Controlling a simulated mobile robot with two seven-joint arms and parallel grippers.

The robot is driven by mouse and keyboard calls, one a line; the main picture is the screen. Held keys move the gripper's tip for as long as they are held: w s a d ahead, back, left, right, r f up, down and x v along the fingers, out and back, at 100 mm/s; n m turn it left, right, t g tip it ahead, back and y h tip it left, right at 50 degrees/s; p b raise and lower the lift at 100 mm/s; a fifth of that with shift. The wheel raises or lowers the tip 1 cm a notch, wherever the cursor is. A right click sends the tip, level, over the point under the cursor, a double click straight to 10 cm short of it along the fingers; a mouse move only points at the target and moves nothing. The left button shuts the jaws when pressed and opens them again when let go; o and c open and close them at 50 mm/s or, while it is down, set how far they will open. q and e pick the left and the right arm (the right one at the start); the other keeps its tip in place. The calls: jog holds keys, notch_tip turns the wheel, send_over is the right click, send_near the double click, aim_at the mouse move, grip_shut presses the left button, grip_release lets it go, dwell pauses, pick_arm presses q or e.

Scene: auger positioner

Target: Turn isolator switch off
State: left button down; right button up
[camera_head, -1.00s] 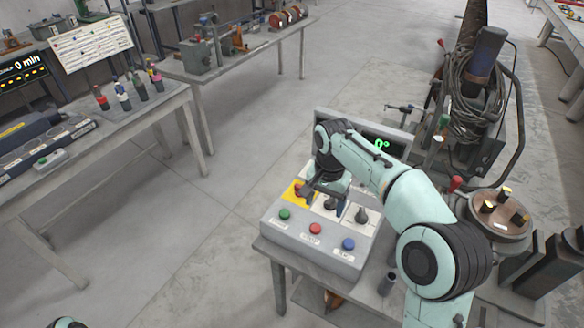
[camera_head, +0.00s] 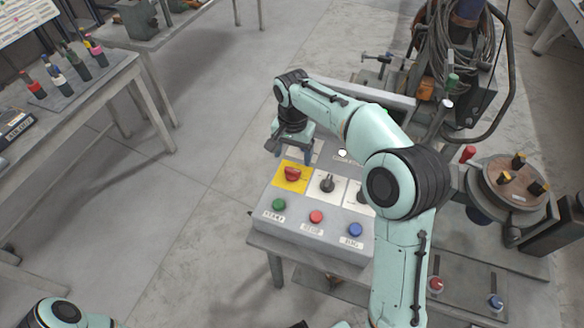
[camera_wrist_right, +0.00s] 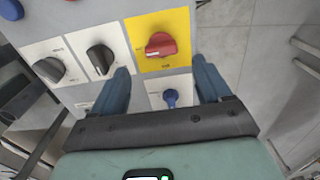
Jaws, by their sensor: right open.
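The isolator switch is a red rotary knob (camera_head: 292,174) on a yellow plate, at the back left of a grey control box (camera_head: 258,228). In the right wrist view the red knob (camera_wrist_right: 160,45) lies with its bar roughly level across the picture. My right gripper (camera_head: 292,153) is at the box's back edge, just behind the yellow plate. In the wrist view its two blue fingers (camera_wrist_right: 160,70) are apart and empty, and the knob is a little beyond them, apparently untouched. A small blue switch (camera_wrist_right: 171,98) shows between the fingers. Only part of my left arm shows at the lower left.
Black knobs (camera_head: 327,184) on white plates sit right of the yellow plate. Green (camera_head: 279,205), red (camera_head: 316,217) and blue (camera_head: 355,229) buttons line the front. My right arm hides the box's right part. Open floor lies left of the box.

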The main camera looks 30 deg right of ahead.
aim_at(292, 170)
notch_tip(292, 170, down, 7)
jog(key=shift+w+r+b, duration=0.1)
jog(key=shift+r+b, duration=0.05)
jog(key=shift+b, duration=0.2)
jog(key=c, duration=1)
jog(key=shift+c, duration=0.2)
